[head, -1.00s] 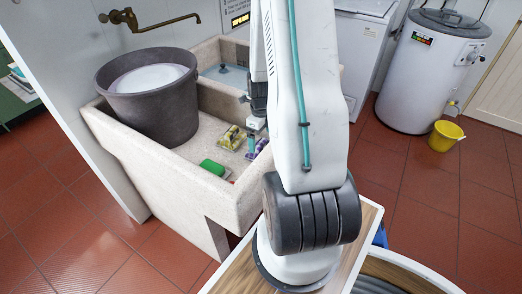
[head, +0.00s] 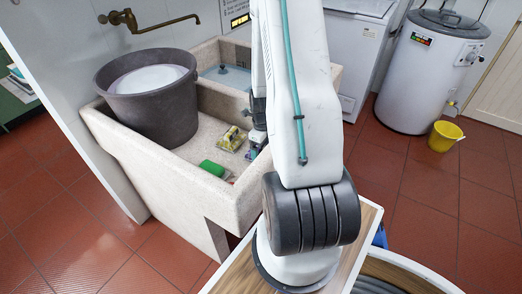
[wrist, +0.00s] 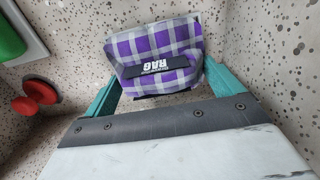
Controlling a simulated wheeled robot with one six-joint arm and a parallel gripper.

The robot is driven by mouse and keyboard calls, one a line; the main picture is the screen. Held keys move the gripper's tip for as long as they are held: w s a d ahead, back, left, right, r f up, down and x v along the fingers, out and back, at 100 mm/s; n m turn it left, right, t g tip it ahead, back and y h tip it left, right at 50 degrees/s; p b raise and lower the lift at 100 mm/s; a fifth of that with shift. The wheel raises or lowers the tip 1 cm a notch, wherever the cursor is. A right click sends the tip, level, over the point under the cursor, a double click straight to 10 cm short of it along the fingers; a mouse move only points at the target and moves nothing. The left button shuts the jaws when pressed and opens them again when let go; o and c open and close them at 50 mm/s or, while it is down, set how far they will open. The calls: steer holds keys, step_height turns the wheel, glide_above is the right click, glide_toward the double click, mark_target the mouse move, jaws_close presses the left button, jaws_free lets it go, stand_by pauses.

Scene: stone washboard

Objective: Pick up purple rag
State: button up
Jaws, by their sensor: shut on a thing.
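The purple rag (wrist: 155,45) is a folded purple, grey and white checked cloth with a dark label reading "RAG". In the wrist view it sits between the two teal fingers of my gripper (wrist: 163,86), which is shut on it. The rag is over the speckled stone floor of the sink; whether it still touches the stone I cannot tell. In the head view my gripper (head: 257,138) is low in the near basin, close to its right wall, partly hidden by my arm. The rag is mostly hidden there.
The stone sink (head: 150,168) has raised walls around the gripper. A large dark bucket (head: 150,105) stands at its left. A yellow packet (head: 231,139) and a green block (head: 212,168) lie left of my gripper. A red knob-like item (wrist: 38,92) shows in the wrist view.

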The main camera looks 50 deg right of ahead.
steer(key=shift+r, duration=0.1)
step_height(320, 180, up, 18)
stand_by(0.5)
steer(key=shift+o, duration=0.3)
steer(key=shift+c, duration=0.4)
